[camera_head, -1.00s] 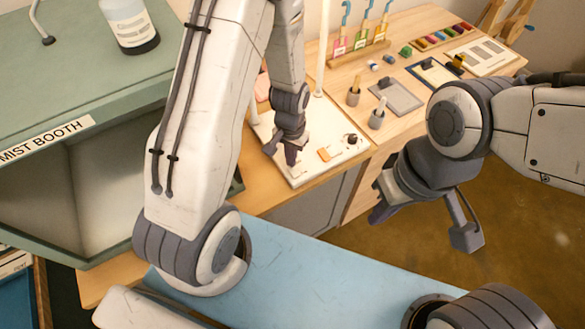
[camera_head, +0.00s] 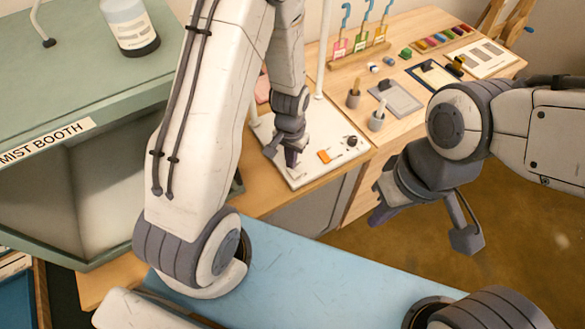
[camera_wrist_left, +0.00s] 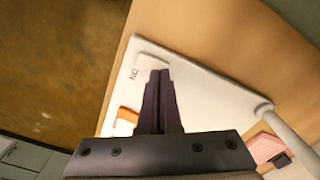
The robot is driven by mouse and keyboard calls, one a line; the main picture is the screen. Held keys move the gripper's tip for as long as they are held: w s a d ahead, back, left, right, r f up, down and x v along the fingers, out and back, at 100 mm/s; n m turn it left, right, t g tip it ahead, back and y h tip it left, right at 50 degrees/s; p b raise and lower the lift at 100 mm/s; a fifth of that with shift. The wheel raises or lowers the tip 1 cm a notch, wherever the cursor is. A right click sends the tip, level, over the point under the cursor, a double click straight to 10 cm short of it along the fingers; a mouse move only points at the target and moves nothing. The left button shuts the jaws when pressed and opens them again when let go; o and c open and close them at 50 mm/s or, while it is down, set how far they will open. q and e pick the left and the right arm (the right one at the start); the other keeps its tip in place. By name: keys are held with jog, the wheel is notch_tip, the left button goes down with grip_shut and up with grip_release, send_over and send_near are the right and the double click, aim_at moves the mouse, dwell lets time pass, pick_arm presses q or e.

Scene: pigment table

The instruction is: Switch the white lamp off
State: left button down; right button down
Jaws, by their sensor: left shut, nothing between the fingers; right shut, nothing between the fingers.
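My left gripper (camera_head: 291,162) is shut and empty, pointing down at the white base plate (camera_head: 300,180). In the left wrist view its closed dark fingertips (camera_wrist_left: 160,76) are at the edge of a small raised white block (camera_wrist_left: 152,62) with a dark label beside it. I cannot tell whether they touch it. An orange block (camera_wrist_left: 127,115) is on the same plate and also shows in the head view (camera_head: 323,157). A white post (camera_head: 321,55) rises from the plate; its top is out of view. My right gripper (camera_head: 380,213) is shut and empty, away from the plate.
A black knob (camera_head: 351,141) is near the plate's right corner. The green mist booth (camera_head: 70,80) is at left. A pink object (camera_wrist_left: 265,147) is near the post.

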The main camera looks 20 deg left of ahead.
pick_arm(q)
notch_tip(320, 180, up, 6)
jog(key=p, duration=0.4)
jog(key=shift+p, duration=0.35)
jog(key=s+d+r+m+b, duration=0.2)
jog(key=s+d+r+b, duration=0.25)
jog(key=d+r, duration=0.3)
jog(key=s+d+r+m+b, duration=0.1)
jog(key=s+d+r, duration=0.1)
jog(key=s, duration=0.5)
jog(key=s+d+r+m+h+b, duration=0.1)
jog(key=s+d+r+m+b, duration=0.1)
jog(key=s, duration=0.4)
jog(key=shift+s+d+r+m, duration=0.35)
jog(key=shift+d+r, duration=0.1)
jog(key=shift+r, duration=0.45)
